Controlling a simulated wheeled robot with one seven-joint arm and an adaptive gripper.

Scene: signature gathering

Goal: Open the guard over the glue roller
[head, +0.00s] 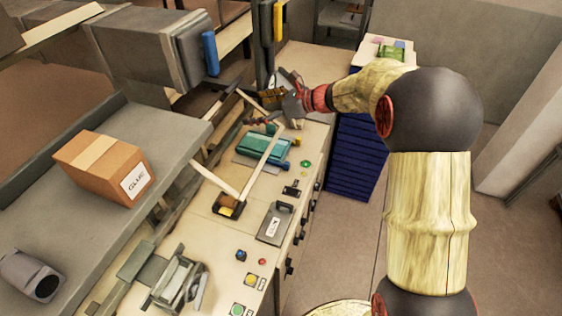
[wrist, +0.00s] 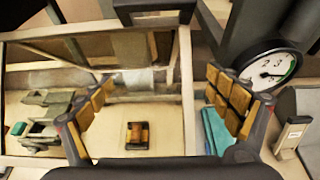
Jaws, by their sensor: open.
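The guard, which looks like a frame of pale bars (head: 264,163), stands over the machine bed in the head view. In the wrist view its pale upright bar (wrist: 188,95) shows between my gripper's fingers, nearer the right one. My gripper (head: 273,99) is at the far end of the frame in the head view. In the wrist view my gripper (wrist: 160,80) is open, its orange-padded fingers wide apart. I cannot tell whether it touches the bar. A small black-and-orange part (wrist: 137,135) lies beyond the fingers; I cannot tell whether it is the glue roller.
A round gauge (wrist: 268,70) stands close to the right finger. A teal block (head: 263,146) sits on the bed beside the frame. A carton marked glue (head: 104,166) rests on the grey shelf at left. Blue stacked crates (head: 352,155) stand right of the machine; open floor lies beyond.

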